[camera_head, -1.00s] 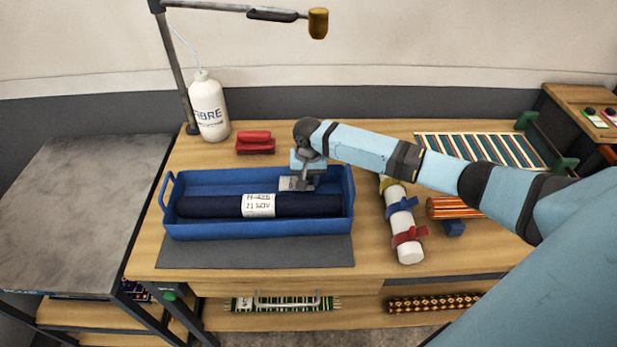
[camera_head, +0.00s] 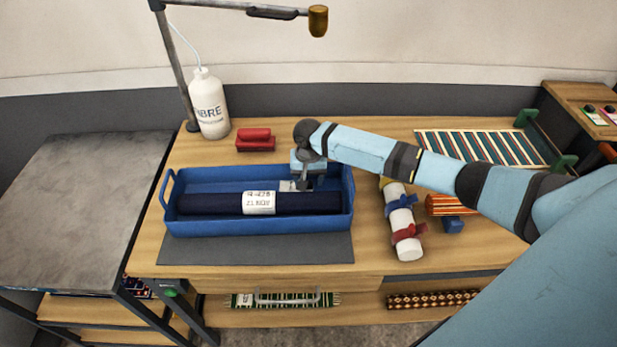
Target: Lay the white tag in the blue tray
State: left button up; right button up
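The blue tray (camera_head: 190,229) stands on a grey mat on the wooden bench, with a dark navy roll (camera_head: 325,203) lying along it. The roll wears a white paper band (camera_head: 259,202) with dark print. My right gripper (camera_head: 302,185) points down inside the tray, behind the roll near its right half. It is shut on the white tag (camera_head: 287,186), a small pale piece whose lower part is hidden by the roll. I cannot tell whether the tag touches the tray floor. My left gripper is not in view.
A white bottle (camera_head: 210,106) and red block (camera_head: 255,139) stand behind the tray. A white roll with blue and red ties (camera_head: 403,221) and an orange striped roll (camera_head: 445,205) lie right. A lamp arm (camera_head: 235,8) hangs above. The grey table (camera_head: 75,210) at left is clear.

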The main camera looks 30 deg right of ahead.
notch_tip(320, 180, up, 13)
jog(key=shift+r+b, duration=0.15)
jog(key=shift+b, duration=0.25)
dwell(0.6)
